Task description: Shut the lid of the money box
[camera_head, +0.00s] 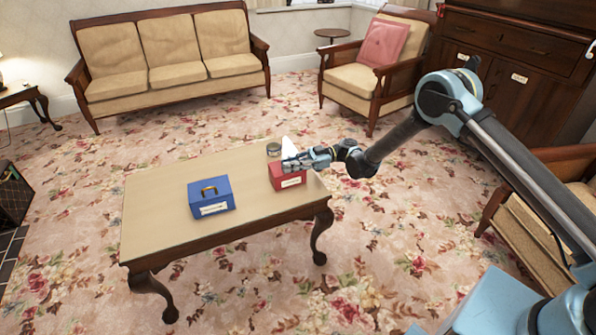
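Two small labelled boxes stand on the coffee table (155,228); the labels are too small to read, so I cannot tell which is the money box. The blue box (212,198) has a brass-coloured handle on top, and its lid looks shut. The red box (290,182) stands near the table's far right corner. My gripper (290,164) is right over the red box's top and hides most of it, so its lid cannot be made out. I cannot tell whether the gripper touches the box, or how far its fingers are apart.
A small glass jar (273,150) stands behind the red box, beside a white object (289,144) partly hidden by my gripper. The table between the boxes and its left side is bare. A sofa (172,60) and an armchair (370,65) stand beyond, with open carpet around the table.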

